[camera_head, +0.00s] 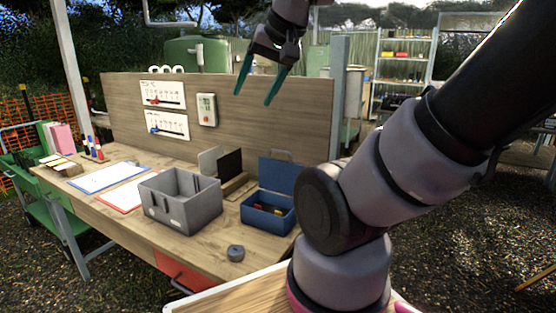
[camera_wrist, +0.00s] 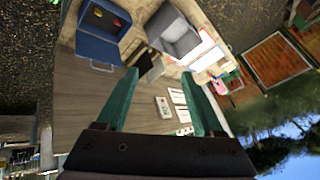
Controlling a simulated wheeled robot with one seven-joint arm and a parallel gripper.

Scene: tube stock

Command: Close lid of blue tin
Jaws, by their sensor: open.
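The blue tin (camera_head: 268,217) stands on the workbench, right of the grey bin, with small red and yellow items inside. Its lid (camera_head: 281,176) is raised at the back and has a handle on its upper edge. In the wrist view the tin (camera_wrist: 104,18) is at the upper left, with its open lid (camera_wrist: 97,48) below it. My gripper (camera_head: 254,97) is open and empty, high above the bench in front of the wooden back panel. It also shows in the wrist view (camera_wrist: 163,80), with its green fingers wide apart. It touches nothing.
A grey bin (camera_head: 181,200) stands left of the tin. A dark round object (camera_head: 236,253) lies near the bench's front edge. Two clipboards (camera_head: 100,178) lie farther left. The wooden panel (camera_head: 250,125) rises behind. My arm fills the right side.

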